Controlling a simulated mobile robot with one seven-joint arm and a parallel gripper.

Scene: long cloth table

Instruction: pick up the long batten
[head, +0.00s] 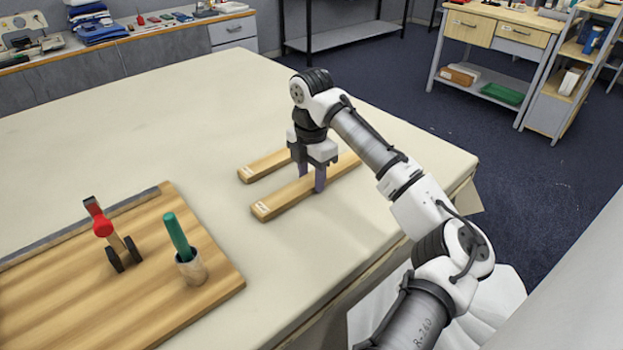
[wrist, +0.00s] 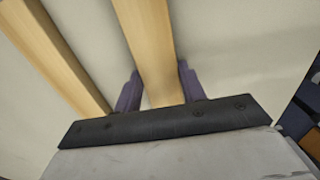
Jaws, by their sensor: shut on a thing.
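The long batten (head: 282,202) is a pale wooden bar with a small white label near its left end. It appears to lie on the cream cloth table. My gripper (head: 311,182) points down over it and is shut on it, one finger on each side. In the wrist view the long batten (wrist: 145,40) runs between the two purple fingers. A second, shorter-looking batten (head: 264,165) lies roughly parallel behind it, apart from my gripper. This second batten also shows at the left of the wrist view (wrist: 45,50). My gripper hides part of both battens in the head view.
A wooden board (head: 75,285) lies at the front left of the table (head: 190,110). A red-headed tool (head: 103,222) on black wheels and a cup (head: 191,268) holding a green stick stand on it. The table's back left is clear.

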